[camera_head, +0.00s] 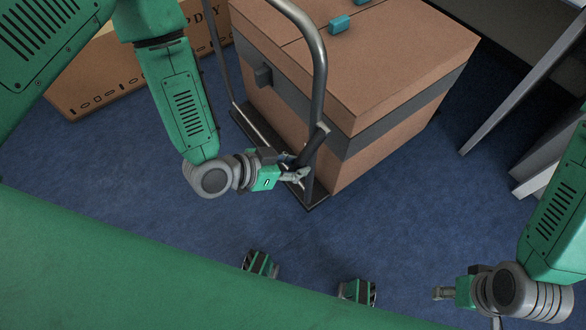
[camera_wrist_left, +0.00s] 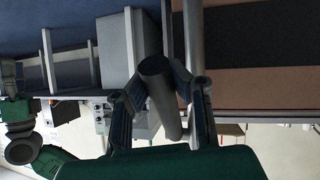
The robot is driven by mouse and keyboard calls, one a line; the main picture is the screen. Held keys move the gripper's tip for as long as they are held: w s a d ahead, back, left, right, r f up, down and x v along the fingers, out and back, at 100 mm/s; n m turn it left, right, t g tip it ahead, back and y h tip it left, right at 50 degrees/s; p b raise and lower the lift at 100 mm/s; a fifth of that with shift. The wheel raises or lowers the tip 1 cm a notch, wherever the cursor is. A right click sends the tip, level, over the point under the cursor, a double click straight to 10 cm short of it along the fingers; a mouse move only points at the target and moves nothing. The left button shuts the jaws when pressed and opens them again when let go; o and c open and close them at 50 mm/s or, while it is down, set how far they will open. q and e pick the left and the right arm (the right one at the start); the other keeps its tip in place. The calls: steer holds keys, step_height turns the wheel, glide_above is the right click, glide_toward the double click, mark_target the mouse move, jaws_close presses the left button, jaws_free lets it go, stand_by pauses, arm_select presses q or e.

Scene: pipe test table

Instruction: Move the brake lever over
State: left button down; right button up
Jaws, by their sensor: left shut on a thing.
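The brake lever (camera_head: 311,146) is a dark grey bar on the upright handle of a cart, in front of a large cardboard box. It also shows in the left wrist view as a dark cylinder (camera_wrist_left: 158,88) between the two fingers. My left gripper (camera_head: 294,172) is shut on the lever near its lower end, close beside the handle post. In the left wrist view my left gripper (camera_wrist_left: 160,100) has a finger on each side of the lever. My right gripper (camera_head: 443,293) is at the lower right, away from the cart, too small to tell its opening.
The metal cart handle (camera_head: 318,75) curves up in front of the strapped cardboard box (camera_head: 390,60). A teal block (camera_head: 340,25) sits on the box. Another box (camera_head: 110,70) stands behind my left arm. Grey table legs (camera_head: 515,95) stand at right. Blue floor (camera_head: 420,205) is clear between.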

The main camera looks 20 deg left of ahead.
arm_select(q)
steer(key=shift+w+d+f+t+h+b, duration=0.2)
steer(key=shift+f+t+h+b, duration=0.15)
steer(key=shift+f+b, duration=0.15)
steer(key=shift+w+d+f+t+h+b, duration=0.15)
steer(key=shift+f+t+h+b, duration=0.1)
steer(key=shift+f+t+b, duration=0.2)
steer(key=c, duration=1.6)
jaws_free()
steer(key=shift+w, duration=0.1)
steer(key=shift+o, duration=1.3)
steer(key=shift+w, duration=0.1)
steer(key=shift+r, duration=0.1)
steer(key=shift+a+r, duration=0.1)
steer(key=v, duration=1.1)
steer(key=shift+s+a, duration=0.25)
steer(key=shift+a, duration=0.1)
